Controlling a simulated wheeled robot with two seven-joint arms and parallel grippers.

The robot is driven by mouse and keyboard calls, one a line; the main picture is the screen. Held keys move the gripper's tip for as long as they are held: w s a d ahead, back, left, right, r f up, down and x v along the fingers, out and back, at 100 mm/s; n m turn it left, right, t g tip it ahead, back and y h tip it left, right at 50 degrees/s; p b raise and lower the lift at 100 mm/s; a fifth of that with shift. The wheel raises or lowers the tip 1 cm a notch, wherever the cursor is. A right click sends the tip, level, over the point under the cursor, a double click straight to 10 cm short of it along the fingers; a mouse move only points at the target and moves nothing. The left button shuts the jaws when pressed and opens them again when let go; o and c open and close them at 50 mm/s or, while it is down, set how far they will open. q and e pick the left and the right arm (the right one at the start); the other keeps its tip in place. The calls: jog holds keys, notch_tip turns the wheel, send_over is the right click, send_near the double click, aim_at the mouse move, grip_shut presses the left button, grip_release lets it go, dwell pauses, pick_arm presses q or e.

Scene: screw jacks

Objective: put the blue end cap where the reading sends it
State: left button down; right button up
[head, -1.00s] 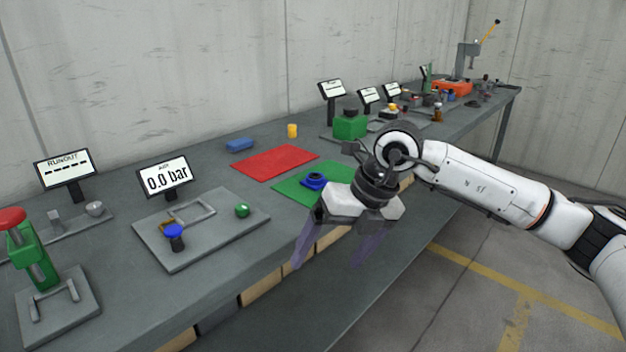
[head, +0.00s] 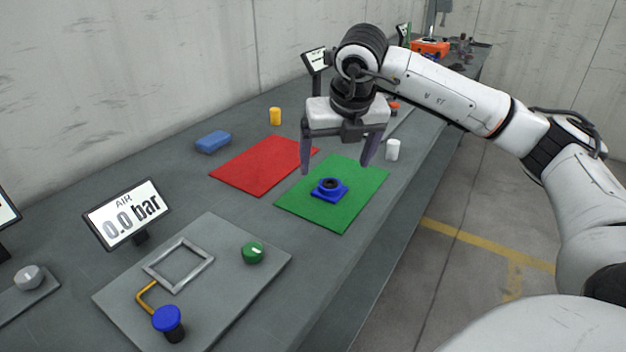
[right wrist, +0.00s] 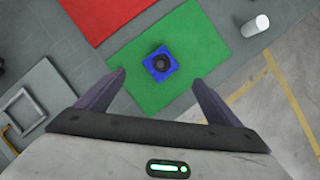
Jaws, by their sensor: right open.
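The blue end cap (head: 329,189) has a square base and a round dark-centred boss. It lies on the green mat (head: 349,217), and it also shows in the right wrist view (right wrist: 160,64). The red mat (head: 257,173) lies to its left and is empty. The air display (head: 126,213) reads 0.0 bar. My right gripper (head: 335,170) is open and empty, pointing down above the green mat. In the right wrist view the cap lies beyond and between the open fingers (right wrist: 159,92). My left gripper is out of view.
A grey plate (head: 222,264) carries a square metal frame (head: 180,265), a green knob (head: 253,253) and a blue-topped valve (head: 168,321). A blue block (head: 213,142), a yellow cylinder (head: 275,116) and a white cylinder (head: 393,150) stand near the mats.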

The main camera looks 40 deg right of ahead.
aim_at(331, 184)
jog(key=x, duration=0.3)
jog(key=shift+s+d+f, duration=0.1)
jog(key=shift+s+f, duration=0.1)
jog(key=shift+s, duration=0.05)
jog(key=shift+w+f, duration=0.1)
jog(key=shift+f, duration=0.15)
jog(key=x, duration=0.2)
jog(key=p+x, duration=0.1)
jog(key=x, duration=0.1)
jog(key=shift+w+d, duration=0.2)
jog(key=shift+w, duration=0.2)
jog(key=shift+w+f, duration=0.1)
jog(key=shift+f, duration=0.3)
jog(key=c, duration=1.1)
jog(key=shift+w, duration=0.1)
jog(key=shift+c, duration=1.2)
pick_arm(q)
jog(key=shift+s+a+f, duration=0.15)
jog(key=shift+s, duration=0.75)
